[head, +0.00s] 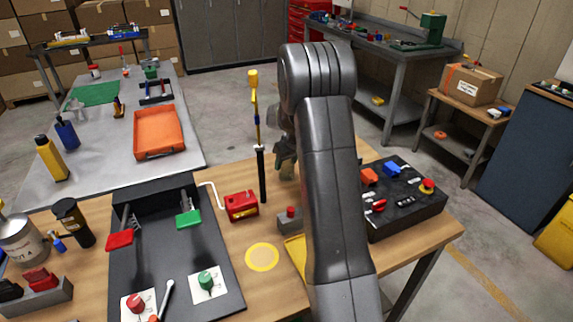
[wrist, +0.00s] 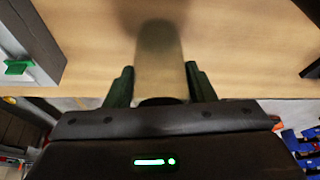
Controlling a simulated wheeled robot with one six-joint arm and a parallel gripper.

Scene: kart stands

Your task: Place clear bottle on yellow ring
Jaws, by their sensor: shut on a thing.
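The clear bottle (wrist: 158,50) stands between the two dark green fingers of my gripper (wrist: 159,72) in the wrist view. My gripper is shut on it, with a finger on each side. In the head view my gripper (head: 284,152) is mostly behind my own arm, over the far part of the wooden table, and the bottle is hard to make out there. The yellow ring (head: 262,257) lies flat on the table, nearer and a little left of my gripper. Nothing stands on it. The ring does not show in the wrist view.
A red box (head: 241,205) and a thin black post (head: 262,175) stand behind the ring. A grey block with a red button (head: 290,218) is to its right. A black panel (head: 185,255) lies left, a black control box (head: 405,205) right. Bare wood surrounds the ring.

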